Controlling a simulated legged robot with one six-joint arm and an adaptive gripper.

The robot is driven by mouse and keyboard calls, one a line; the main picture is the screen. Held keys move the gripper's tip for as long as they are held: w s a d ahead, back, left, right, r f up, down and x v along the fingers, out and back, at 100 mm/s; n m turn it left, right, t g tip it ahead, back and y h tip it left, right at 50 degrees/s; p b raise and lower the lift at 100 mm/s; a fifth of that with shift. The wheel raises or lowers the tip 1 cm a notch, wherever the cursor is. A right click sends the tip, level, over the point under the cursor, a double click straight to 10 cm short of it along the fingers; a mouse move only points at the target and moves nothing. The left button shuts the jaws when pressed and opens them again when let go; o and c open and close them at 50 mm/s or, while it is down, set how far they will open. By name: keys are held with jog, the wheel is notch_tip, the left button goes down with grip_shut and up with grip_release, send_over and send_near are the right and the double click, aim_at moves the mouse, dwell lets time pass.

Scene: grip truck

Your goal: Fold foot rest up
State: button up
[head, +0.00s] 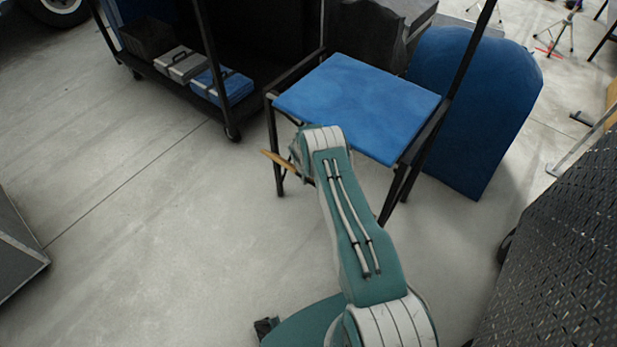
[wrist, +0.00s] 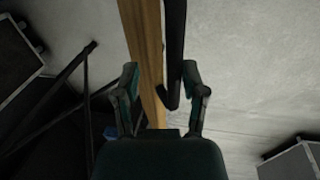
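The chair with a blue seat (head: 358,105) and black frame stands ahead in the head view. Its foot rest, a light wooden slat (head: 279,162), sticks out to the left of my arm's end; the rest of it is hidden behind the arm. In the wrist view the wooden slat (wrist: 146,55) runs lengthwise between the fingers of my gripper (wrist: 161,80), nearer the left finger. A black chair bar (wrist: 174,45) with a bent end lies beside it, towards the right finger. The fingers are apart, with visible gaps, and are not closed on either piece.
A black cart (head: 185,85) with cases on its lower shelf stands behind on the left. A blue panel (head: 478,105) stands right of the chair. A black textured case (head: 565,250) is close on the right.

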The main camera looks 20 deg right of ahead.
notch_tip(320, 180, up, 12)
jog(key=s+a, duration=0.1)
jog(key=a, duration=0.1)
jog(key=shift+f, duration=0.2)
jog(key=shift+s, duration=0.1)
dwell(0.5)
